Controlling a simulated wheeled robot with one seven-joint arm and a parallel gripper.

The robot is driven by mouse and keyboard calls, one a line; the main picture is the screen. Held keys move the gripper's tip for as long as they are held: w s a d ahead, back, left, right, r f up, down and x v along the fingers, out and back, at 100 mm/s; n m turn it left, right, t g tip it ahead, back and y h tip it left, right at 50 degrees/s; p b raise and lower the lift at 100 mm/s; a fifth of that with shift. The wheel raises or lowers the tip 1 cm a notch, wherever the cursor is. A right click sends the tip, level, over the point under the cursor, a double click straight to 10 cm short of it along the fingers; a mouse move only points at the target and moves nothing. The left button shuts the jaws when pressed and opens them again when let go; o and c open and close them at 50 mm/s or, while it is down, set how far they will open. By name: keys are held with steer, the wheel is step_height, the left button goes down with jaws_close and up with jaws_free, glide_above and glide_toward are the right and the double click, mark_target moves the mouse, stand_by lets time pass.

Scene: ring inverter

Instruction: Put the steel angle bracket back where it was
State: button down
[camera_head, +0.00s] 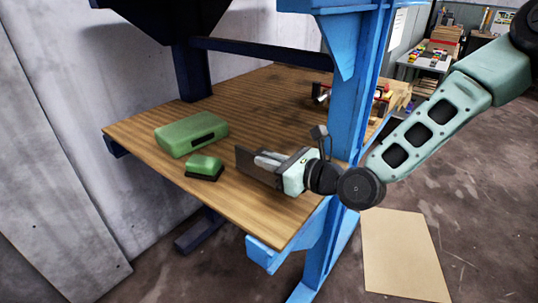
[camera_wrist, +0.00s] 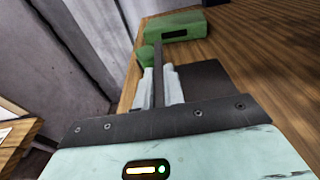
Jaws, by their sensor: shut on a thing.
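The steel angle bracket (camera_head: 258,173) is a dark grey plate held in my gripper (camera_head: 267,160) at the right front part of the wooden workbench (camera_head: 270,226). In the wrist view, one thin leg of the bracket (camera_wrist: 158,80) stands edge-on between the pale fingers of my gripper (camera_wrist: 158,86), which are shut on it. A wider dark leg (camera_wrist: 204,82) spreads to the right of the fingers. I cannot tell whether the bracket touches the bench top.
A green case (camera_head: 191,134) and a smaller green-topped block with a dark base (camera_head: 204,167) lie left of the bracket. A blue post (camera_head: 347,105) stands close on the right. Items lie behind the post. Bare bench top lies toward the back.

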mark_target(269, 179)
steer(key=shift+w+f, duration=0.1)
steer(key=shift+f, duration=1.05)
steer(key=shift+f, duration=0.15)
steer(key=c, duration=1.5)
jaws_free()
steer(key=shift+f, duration=0.2)
steer(key=shift+r, duration=0.1)
steer(key=v, duration=0.9)
steer(key=shift+s+d, duration=0.2)
steer(key=shift+d, duration=0.05)
steer(key=shift+r+p, duration=0.4)
steer(key=shift+p, duration=0.45)
steer(key=d+p, duration=0.1)
steer(key=p, duration=0.3)
steer(key=shift+s+d+p, duration=0.15)
steer(key=shift+s+p, duration=0.2)
steer(key=shift+p, duration=0.05)
steer(key=shift+s+d+f+p, duration=0.15)
steer(key=shift+s+d+p, duration=0.25)
steer(key=shift+p, duration=0.75)
steer(key=shift+s+a+f, duration=0.1)
